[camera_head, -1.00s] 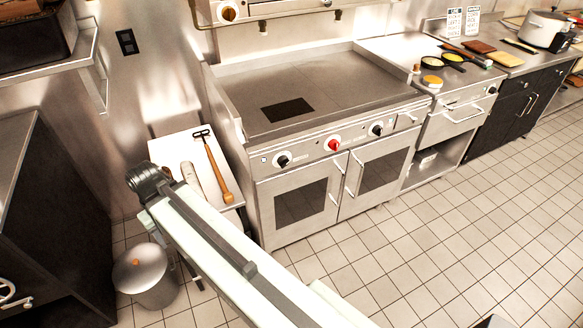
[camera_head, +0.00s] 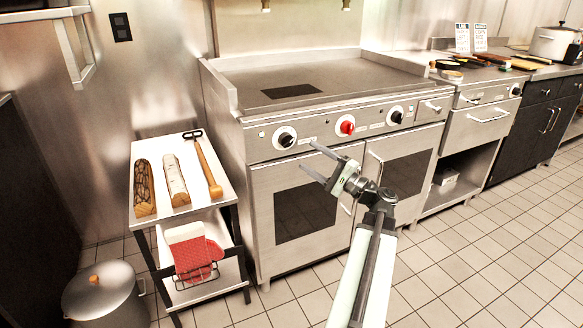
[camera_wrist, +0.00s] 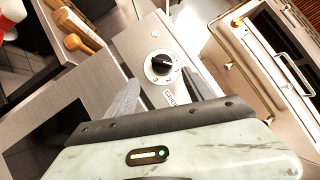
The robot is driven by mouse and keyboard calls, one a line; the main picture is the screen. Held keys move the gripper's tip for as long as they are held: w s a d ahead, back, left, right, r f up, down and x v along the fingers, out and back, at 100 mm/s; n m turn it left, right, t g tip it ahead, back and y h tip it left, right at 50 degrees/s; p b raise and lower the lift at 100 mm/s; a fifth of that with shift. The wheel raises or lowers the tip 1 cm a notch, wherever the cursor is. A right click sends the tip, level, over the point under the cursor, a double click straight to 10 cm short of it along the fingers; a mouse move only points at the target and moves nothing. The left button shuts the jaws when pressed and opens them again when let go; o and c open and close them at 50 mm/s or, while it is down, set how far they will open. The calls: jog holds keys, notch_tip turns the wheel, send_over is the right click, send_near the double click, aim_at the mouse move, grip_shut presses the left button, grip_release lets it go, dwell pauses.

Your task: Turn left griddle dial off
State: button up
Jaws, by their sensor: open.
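The griddle (camera_head: 310,80) has a front panel with a black left dial (camera_head: 285,138), a red middle dial (camera_head: 347,127) and a black right dial (camera_head: 396,116). My gripper (camera_head: 312,160) is open and empty in front of the griddle, below and a little right of the left dial in the head view. In the wrist view a black dial (camera_wrist: 161,65) on a white round plate lies ahead between my two spread fingers (camera_wrist: 158,88). The fingers look apart from it. Its pointer looks tilted, and the marks are too small to read.
Oven doors (camera_head: 306,197) with handles are below the dials. Tiled floor is clear at right.

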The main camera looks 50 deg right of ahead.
aim_at(289, 142)
jog(key=p+x, duration=0.2)
jog(key=x, duration=0.5)
jog(key=shift+w+r, duration=0.3)
